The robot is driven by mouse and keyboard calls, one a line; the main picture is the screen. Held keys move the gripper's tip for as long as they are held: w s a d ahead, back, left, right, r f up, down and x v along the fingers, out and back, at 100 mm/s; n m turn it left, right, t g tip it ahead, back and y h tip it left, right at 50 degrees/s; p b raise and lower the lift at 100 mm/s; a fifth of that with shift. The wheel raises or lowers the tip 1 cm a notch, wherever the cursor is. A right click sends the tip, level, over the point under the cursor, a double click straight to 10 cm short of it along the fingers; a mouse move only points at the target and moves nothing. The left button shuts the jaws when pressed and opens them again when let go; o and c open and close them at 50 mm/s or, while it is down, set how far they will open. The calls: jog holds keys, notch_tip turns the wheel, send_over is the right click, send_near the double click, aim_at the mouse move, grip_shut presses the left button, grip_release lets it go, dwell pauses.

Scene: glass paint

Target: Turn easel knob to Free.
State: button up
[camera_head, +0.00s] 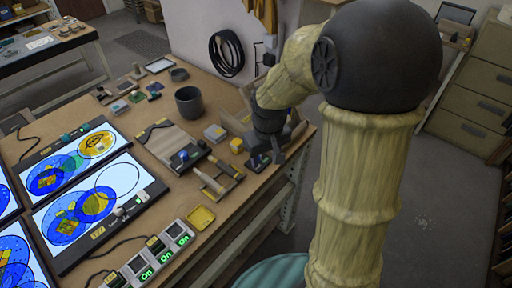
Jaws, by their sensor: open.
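A low wooden easel-like board (168,139) lies near the middle of the workbench, with a dark bar along its front edge. A small blue knob (184,155) sits on that bar; I take it to be the easel knob. Its markings are too small to read, so I cannot tell its setting. My gripper (259,160) is at the bench's right edge, to the right of the knob and apart from it. It points down and is open, its fingers small and partly hidden by the wrist.
Lit panels with blue and yellow circle designs (122,178) cover the bench's left. A grey cup (189,102) stands behind the board. Wooden-handled tools (215,183), a yellow tray (201,217) and boxes with green "On" displays (176,231) are in front.

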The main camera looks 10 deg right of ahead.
jog(key=w+r+n+g+p, duration=0.1)
jog(key=w+r+n+p, duration=0.2)
jog(key=w, duration=0.9)
notch_tip(320, 180, up, 2)
jog(key=shift+w+d+r+n+g+p, duration=0.1)
jog(key=shift+w+d+n+g+p, duration=0.15)
jog(key=shift+n+g+p, duration=0.1)
notch_tip(320, 180, down, 18)
jog(key=shift+r+p, duration=0.2)
jog(key=shift+p, duration=0.9)
jog(key=c, duration=1)
